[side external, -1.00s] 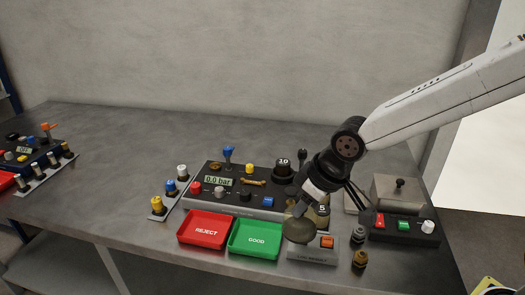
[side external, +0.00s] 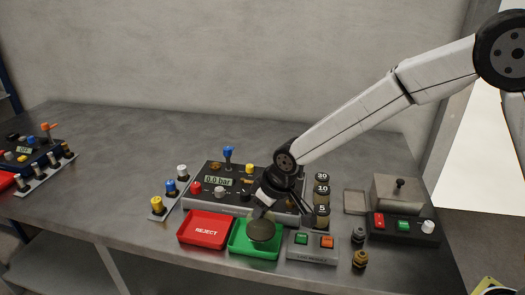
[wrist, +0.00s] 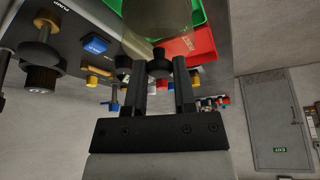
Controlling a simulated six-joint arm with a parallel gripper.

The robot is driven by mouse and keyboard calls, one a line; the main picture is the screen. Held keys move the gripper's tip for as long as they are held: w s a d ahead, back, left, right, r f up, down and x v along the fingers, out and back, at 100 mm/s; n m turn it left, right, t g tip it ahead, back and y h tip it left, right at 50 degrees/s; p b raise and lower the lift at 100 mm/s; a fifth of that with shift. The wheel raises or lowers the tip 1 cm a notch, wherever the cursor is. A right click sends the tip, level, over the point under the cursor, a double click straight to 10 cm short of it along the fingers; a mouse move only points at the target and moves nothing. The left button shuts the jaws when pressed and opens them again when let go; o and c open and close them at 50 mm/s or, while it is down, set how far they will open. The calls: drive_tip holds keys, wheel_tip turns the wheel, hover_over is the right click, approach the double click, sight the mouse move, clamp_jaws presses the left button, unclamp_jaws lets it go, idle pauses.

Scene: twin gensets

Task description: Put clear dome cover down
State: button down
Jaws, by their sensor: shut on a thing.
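The clear dome cover (side external: 262,231) appears as a smoky, see-through round shape in the side view, over the green GOOD tray (side external: 241,252). My gripper (side external: 266,201) is above the dome and shut on its dark knob. In the wrist view the dome (wrist: 157,18) is at the top edge, with its knob (wrist: 159,65) between my two fingers (wrist: 158,78). I cannot tell whether the dome touches the tray or hangs just above it. The dome and arm hide most of the tray's label.
The red REJECT tray (side external: 205,230) is left of the green one. A box with green and orange buttons (side external: 313,248) is to the right. Behind are a control panel (side external: 205,202) and stacked weights (side external: 321,190). Brass fittings (side external: 360,258) stand at right.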

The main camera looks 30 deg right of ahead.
sight(257, 221)
drive_tip(key=shift+w+a+f, duration=0.15)
drive_tip(key=shift+w+f, duration=0.35)
drive_tip(key=shift+f, duration=0.05)
drive_tip(key=shift+w+a+f, duration=0.1)
drive_tip(key=shift+w+f, duration=0.15)
drive_tip(key=shift+f, duration=1.6)
drive_tip(key=shift+f, duration=0.15)
drive_tip(key=shift+c, duration=2.1)
unclamp_jaws()
drive_tip(key=shift+r, duration=0.2)
drive_tip(key=v, duration=1.2)
